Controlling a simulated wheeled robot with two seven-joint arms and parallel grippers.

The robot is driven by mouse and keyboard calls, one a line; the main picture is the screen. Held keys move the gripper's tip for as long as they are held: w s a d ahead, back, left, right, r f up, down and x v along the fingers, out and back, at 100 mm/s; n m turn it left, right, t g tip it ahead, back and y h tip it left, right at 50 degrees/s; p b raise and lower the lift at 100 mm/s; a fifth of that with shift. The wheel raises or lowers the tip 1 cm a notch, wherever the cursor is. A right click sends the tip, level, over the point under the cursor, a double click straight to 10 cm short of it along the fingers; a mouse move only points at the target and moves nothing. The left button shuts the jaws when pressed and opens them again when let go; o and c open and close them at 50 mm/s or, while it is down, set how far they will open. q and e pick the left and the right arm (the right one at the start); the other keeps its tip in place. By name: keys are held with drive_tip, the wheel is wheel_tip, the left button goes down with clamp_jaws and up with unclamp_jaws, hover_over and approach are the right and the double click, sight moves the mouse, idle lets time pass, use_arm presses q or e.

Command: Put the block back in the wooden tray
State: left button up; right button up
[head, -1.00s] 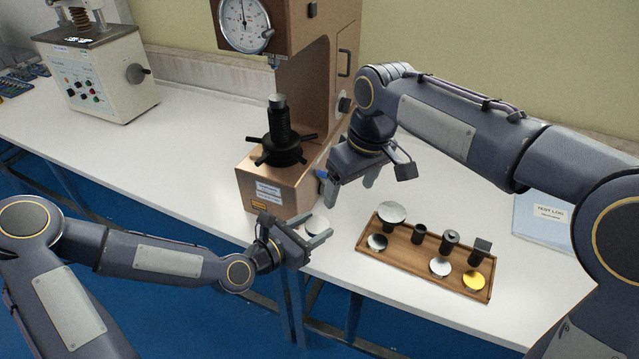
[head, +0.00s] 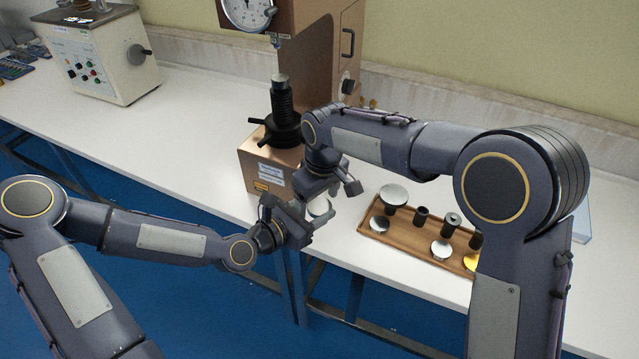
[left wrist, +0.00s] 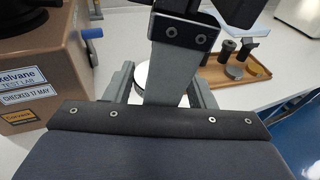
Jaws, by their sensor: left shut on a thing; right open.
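The block is a round silver disc (head: 319,207) held at the front of the table, just right of the copper-coloured tester. My left gripper (head: 303,228) is shut on it; in the left wrist view the block (left wrist: 141,76) shows between the fingers, partly covered. My right gripper (head: 330,191) is open, directly above and against or very near the block; whether it touches is unclear. The wooden tray (head: 407,240) lies to the right, holding several discs and dark cylindrical parts. My right arm hides its right end.
The copper-coloured tester (head: 255,170) with a dial and black screw stands close behind and left of the grippers. A cream tester (head: 105,65) is at the far left. The white table (head: 190,120) is clear between the testers.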

drive_tip(key=shift+f, duration=0.8)
drive_tip(key=shift+c, duration=0.5)
drive_tip(key=shift+a, duration=0.15)
drive_tip(key=c, duration=1.2)
use_arm(q)
drive_tip(key=o, duration=1.1)
drive_tip(key=shift+c, duration=0.2)
use_arm(e)
drive_tip(key=shift+o, duration=0.2)
drive_tip(key=shift+r, duration=0.1)
use_arm(q)
drive_tip(key=shift+o, duration=1.4)
